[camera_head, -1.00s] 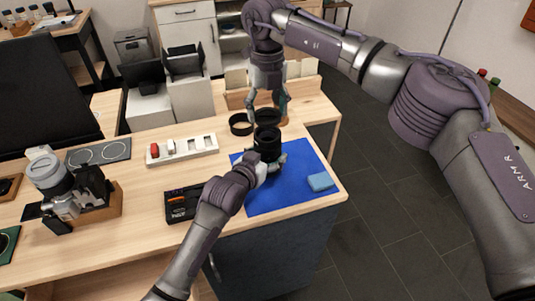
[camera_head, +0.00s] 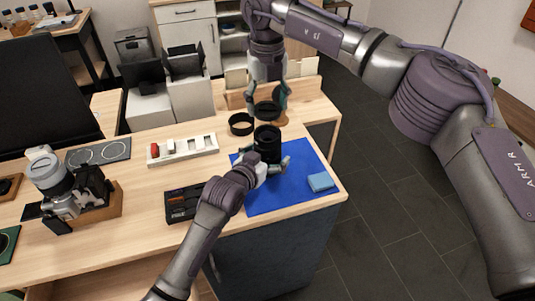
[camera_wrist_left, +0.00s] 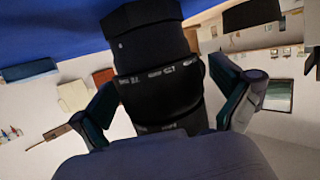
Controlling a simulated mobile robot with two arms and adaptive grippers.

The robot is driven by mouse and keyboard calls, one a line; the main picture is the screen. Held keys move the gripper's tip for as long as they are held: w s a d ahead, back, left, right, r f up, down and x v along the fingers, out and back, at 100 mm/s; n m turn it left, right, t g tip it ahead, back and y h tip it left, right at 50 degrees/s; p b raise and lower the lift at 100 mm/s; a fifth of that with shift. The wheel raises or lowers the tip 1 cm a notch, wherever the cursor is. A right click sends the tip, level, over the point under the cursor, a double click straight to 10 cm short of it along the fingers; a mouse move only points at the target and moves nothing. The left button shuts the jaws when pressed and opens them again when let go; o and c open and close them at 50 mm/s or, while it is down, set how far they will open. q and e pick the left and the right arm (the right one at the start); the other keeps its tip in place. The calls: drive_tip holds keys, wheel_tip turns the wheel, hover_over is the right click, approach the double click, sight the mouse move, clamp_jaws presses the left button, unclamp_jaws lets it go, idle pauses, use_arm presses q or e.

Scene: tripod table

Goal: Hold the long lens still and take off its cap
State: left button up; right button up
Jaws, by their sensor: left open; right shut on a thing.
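The long black lens (camera_head: 267,143) stands upright on the blue mat (camera_head: 290,197). It also fills the middle of the left wrist view (camera_wrist_left: 160,75). My left gripper (camera_head: 272,168) is open at the lens, with one finger on each side; in the left wrist view (camera_wrist_left: 170,105) gaps show between the fingers and the barrel. My right gripper (camera_head: 268,103) is shut on the round black cap (camera_head: 267,109). It holds the cap above and apart from the lens top. The lens's lower part is partly hidden by my left gripper.
A black ring (camera_head: 241,124) lies left of the cap. A light blue cloth or block (camera_head: 320,182) lies on the mat's right. A white tray (camera_head: 183,149), a black case (camera_head: 184,203) and a camera (camera_head: 82,190) on a wooden stand are further left. The mat's front is clear.

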use_arm(q)
drive_tip(key=v, duration=1.2)
